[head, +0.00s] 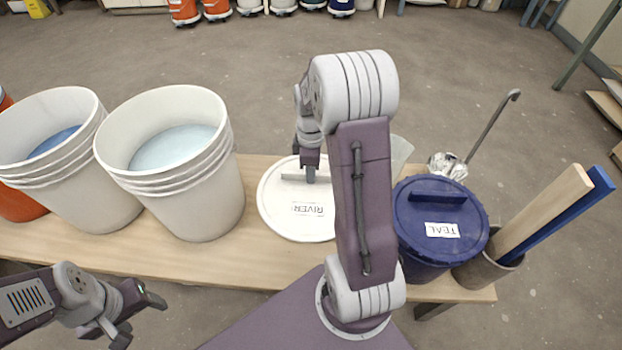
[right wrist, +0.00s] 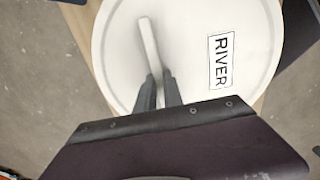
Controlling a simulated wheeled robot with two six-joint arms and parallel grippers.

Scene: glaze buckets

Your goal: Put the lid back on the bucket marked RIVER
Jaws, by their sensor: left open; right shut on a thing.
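A round white lid (head: 297,212) with a grey bar handle and a label reading RIVER is over the middle of the bench. It also fills much of the right wrist view (right wrist: 190,50). My right gripper (head: 310,176) is shut on its handle; I cannot tell whether the lid touches the bench. An open white bucket (head: 200,195) with pale blue glaze stands left of the lid. Another open white bucket (head: 85,190) with darker blue glaze stands further left. No label shows on either. My left gripper (head: 140,312) is open and empty in front of the bench.
A dark blue bucket with a lid marked TEAL (head: 440,228) stands right of my right arm. A ladle (head: 490,125) and a pot (head: 485,270) holding a wooden stick and a blue stick are beside it. Several buckets stand on the far floor.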

